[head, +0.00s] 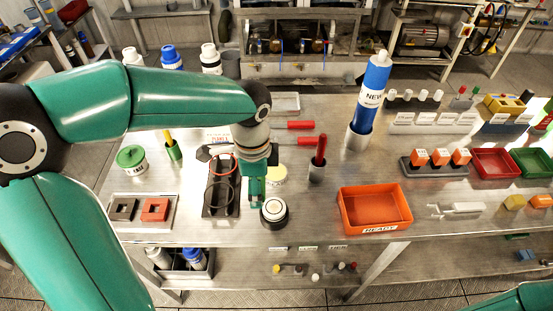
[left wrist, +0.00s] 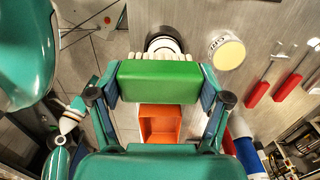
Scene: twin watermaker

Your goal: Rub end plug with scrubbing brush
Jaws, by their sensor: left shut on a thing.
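My left gripper (head: 257,180) is shut on the scrubbing brush (head: 256,190), which has a green back. The brush (left wrist: 160,84) also shows between the fingers in the left wrist view, with pale bristles along its far edge. The end plug (head: 273,210), round with a white top and dark body, stands on the steel bench just right of and in front of the brush. In the left wrist view the end plug (left wrist: 165,43) shows just beyond the bristles, partly hidden by them. I cannot tell whether the bristles touch it. My right gripper is not in view.
A cream-topped pot (head: 276,174) stands behind the plug. A dark rack (head: 221,200) lies left of the gripper. An orange tray (head: 374,209) sits to the right, with bare bench between. A holder with a red-handled tool (head: 319,160) and a tall blue-white cartridge (head: 373,92) stand behind.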

